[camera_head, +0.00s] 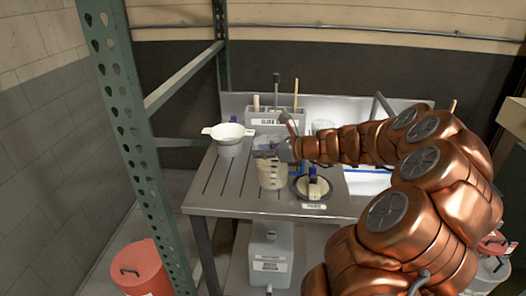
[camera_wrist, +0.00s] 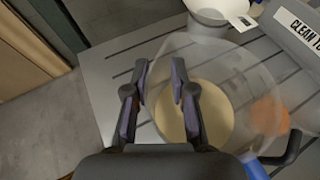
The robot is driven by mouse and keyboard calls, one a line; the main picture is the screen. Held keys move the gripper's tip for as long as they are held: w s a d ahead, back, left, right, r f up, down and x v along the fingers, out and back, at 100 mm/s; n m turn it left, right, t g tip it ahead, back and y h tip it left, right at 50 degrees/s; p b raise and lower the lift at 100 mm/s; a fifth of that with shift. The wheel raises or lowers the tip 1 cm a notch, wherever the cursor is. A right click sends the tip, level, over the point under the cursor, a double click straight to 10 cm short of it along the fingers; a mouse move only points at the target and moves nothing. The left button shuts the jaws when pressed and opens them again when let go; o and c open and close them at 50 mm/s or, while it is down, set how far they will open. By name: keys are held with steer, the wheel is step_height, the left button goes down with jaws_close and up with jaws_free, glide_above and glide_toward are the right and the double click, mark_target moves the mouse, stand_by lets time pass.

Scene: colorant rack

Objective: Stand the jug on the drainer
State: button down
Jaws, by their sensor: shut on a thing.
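The jug (camera_head: 272,174) is a clear, graduated vessel, upright at the right part of the drainer (camera_head: 207,188), the grooved steel top. In the wrist view I look down into the jug (camera_wrist: 218,60), with a cream-coloured round area at its bottom. My gripper (camera_head: 284,150) is at the jug's upper rim; in the wrist view its two dark fingers (camera_wrist: 161,88) are shut on the near wall. The drainer's grooves (camera_wrist: 112,72) show beside and through the jug. I cannot tell whether the jug's base touches the drainer.
A labelled tool holder (camera_head: 258,122) is behind. A green post (camera_head: 130,130) rises at left. The drainer's left front is clear.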

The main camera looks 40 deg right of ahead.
steer(key=c, duration=1)
jaws_free()
steer(key=shift+o, duration=0.2)
